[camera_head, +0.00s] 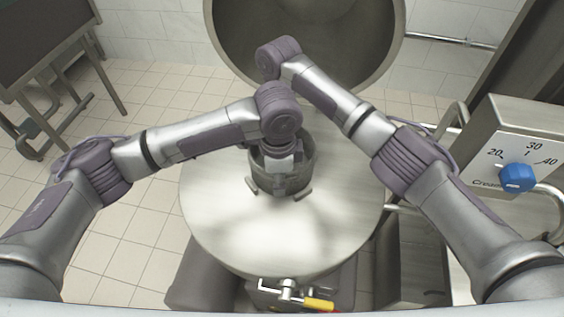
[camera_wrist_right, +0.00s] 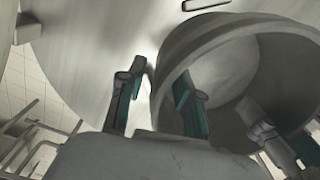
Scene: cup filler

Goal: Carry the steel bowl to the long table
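The steel bowl (camera_head: 307,155) stands on a round steel top in the head view, partly hidden by my left wrist. Its open mouth (camera_wrist_right: 240,65) fills the upper right of the right wrist view. My left gripper (camera_head: 281,190) is at the bowl's near side, its fingers spread. My right gripper (camera_wrist_right: 157,98) has its fingers apart, one outside the bowl and one in front of its mouth, with the rim seemingly between them. My right gripper is hidden in the head view. A dark table (camera_head: 38,35) at the upper left may be the long table; I cannot be sure.
The round steel top (camera_head: 235,235) surrounds the bowl. A large steel vessel or lid (camera_head: 305,35) rises behind it. A control box with a blue knob (camera_head: 516,178) stands at the right. A yellow-handled valve (camera_head: 318,304) is at the front. Tiled floor (camera_head: 130,230) lies open at the left.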

